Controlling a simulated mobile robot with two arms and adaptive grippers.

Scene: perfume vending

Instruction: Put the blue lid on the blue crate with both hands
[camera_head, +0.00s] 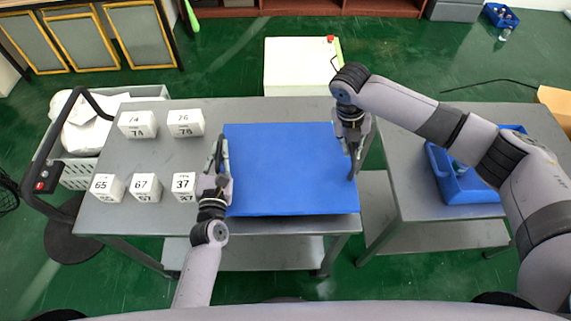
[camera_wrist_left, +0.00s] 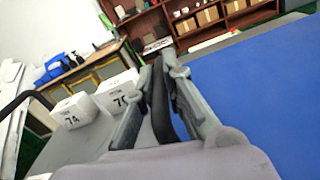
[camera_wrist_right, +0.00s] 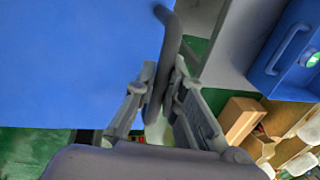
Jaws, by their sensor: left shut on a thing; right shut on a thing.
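The blue lid (camera_head: 290,168) is a wide flat panel over the right part of the near table. My left gripper (camera_head: 221,150) is shut on its left edge, which also shows in the left wrist view (camera_wrist_left: 265,95). My right gripper (camera_head: 352,165) is shut on its right edge, which also shows in the right wrist view (camera_wrist_right: 70,65). What lies under the lid is hidden, so I cannot tell if it rests on a crate. A blue crate (camera_head: 470,197) with items inside stands on the right table, partly behind my right arm.
Several white numbered boxes (camera_head: 145,187) stand on the left of the grey table (camera_head: 160,155). A second grey table (camera_head: 415,200) stands to the right across a narrow gap. A cart with a grey basket (camera_head: 75,172) is at the far left. A white box (camera_head: 290,65) is behind the table.

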